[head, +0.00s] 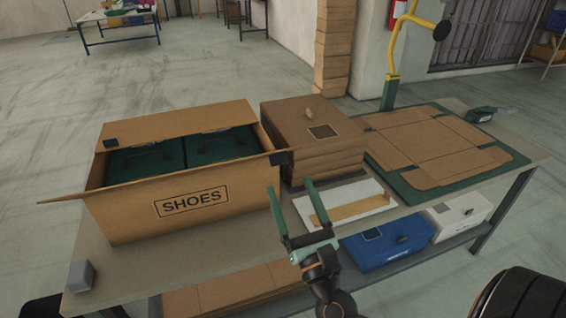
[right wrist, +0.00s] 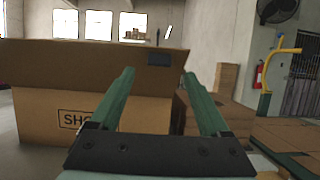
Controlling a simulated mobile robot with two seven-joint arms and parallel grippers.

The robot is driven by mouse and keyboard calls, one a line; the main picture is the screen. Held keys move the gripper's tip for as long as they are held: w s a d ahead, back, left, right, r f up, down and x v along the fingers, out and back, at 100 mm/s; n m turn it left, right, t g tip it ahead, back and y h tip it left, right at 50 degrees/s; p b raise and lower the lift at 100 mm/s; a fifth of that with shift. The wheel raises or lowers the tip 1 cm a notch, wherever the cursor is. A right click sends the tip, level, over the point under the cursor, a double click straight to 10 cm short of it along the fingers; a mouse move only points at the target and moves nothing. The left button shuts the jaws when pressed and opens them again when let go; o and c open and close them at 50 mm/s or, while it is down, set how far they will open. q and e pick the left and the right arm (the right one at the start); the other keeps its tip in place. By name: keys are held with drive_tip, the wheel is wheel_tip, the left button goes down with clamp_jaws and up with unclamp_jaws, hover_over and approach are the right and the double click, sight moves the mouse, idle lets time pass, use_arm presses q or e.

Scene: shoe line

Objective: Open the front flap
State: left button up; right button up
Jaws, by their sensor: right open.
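An open cardboard box marked SHOES (head: 190,204) stands on the table with two dark green shoe boxes (head: 145,160) inside. Its front flap (head: 175,171) runs along the top front edge, seen nearly edge-on, with a dark patch at its right end. In the right wrist view the front flap (right wrist: 80,60) shows as a broad panel above the box front. My right gripper (head: 290,185) is open and empty, near the box's right front corner; in the right wrist view its fingers (right wrist: 158,73) point toward the flap's patched right end. Contact is not visible. My left gripper is out of view.
A brown carton stack (head: 312,150) stands right of the box. A white board with a tan strip (head: 345,205) lies before it. A flat carton blank (head: 435,150) lies on a green mat. A small grey block (head: 82,276) sits at the front left corner.

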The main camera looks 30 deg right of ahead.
sight(280, 161)
drive_tip(key=p+x, duration=0.1)
drive_tip(key=x, duration=0.4)
drive_tip(key=shift+w+r, duration=0.1)
drive_tip(key=shift+w, duration=0.25)
clamp_jaws()
idle(0.3)
drive_tip(key=shift+p, duration=0.3)
idle(0.6)
